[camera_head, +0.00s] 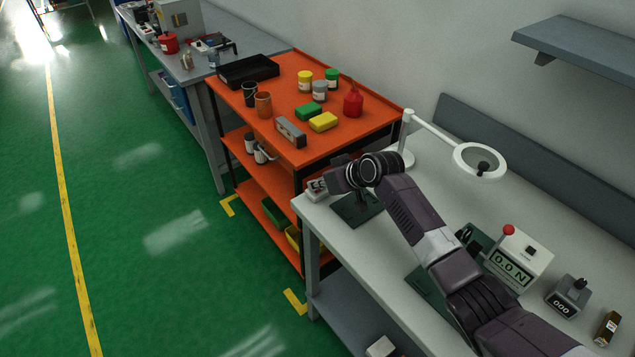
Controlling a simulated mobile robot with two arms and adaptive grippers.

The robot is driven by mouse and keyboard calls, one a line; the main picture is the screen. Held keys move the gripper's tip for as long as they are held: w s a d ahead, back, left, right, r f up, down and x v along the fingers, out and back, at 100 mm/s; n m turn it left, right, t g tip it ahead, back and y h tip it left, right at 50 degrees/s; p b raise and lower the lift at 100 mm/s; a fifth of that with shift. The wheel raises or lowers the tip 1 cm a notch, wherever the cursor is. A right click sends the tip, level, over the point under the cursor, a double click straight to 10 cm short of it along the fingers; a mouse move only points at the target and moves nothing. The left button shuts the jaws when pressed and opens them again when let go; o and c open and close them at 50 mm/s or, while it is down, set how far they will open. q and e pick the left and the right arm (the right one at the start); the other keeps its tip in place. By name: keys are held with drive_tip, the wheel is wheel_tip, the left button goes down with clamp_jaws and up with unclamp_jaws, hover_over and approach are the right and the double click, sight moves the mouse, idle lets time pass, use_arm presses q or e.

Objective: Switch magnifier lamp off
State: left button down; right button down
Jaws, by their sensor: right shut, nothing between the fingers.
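The magnifier lamp stands at the back of the grey bench, with a white round base and post (406,140), a white arm and a white ring-shaped head (480,160). A dark knob-like shape shows at the ring's lens. My right arm reaches in from the lower right across the bench. My right gripper (342,180) is shut and empty near the bench's left end, left of the lamp and apart from its head. Its fingertips are small and dark and hard to make out. The lamp's switch state cannot be told. My left gripper is out of view.
A force gauge (515,262) with a red knob, a counter (567,296) and a brown block (606,328) stand at right. An orange cart (345,132) adjoins the bench; a shelf (580,50) hangs above.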

drive_tip(key=shift+f, duration=0.1)
drive_tip(key=shift+w+d+r, duration=0.25)
drive_tip(key=shift+w+d, duration=0.2)
drive_tip(key=shift+d, duration=0.2)
drive_tip(key=shift+r, duration=0.1)
drive_tip(key=shift+a+r+p, duration=0.1)
drive_tip(key=shift+r+p, duration=0.35)
drive_tip(key=shift+r, duration=0.1)
drive_tip(key=r+p, duration=0.1)
drive_tip(key=r, duration=0.1)
drive_tip(key=r+p, duration=0.1)
drive_tip(key=p, duration=0.1)
drive_tip(key=shift+s+a+r, duration=0.15)
drive_tip(key=shift+a+r, duration=0.05)
drive_tip(key=shift+r, duration=0.2)
drive_tip(key=shift+s+d+f+b, duration=0.1)
drive_tip(key=shift+s+d+b, duration=0.3)
drive_tip(key=shift+s, duration=0.15)
drive_tip(key=s+a+b+v, duration=0.1)
drive_tip(key=v, duration=0.7)
drive_tip(key=shift+a+r+b, duration=0.15)
drive_tip(key=shift+r+b, duration=0.1)
drive_tip(key=shift+b, duration=0.1)
drive_tip(key=shift+s, duration=0.1)
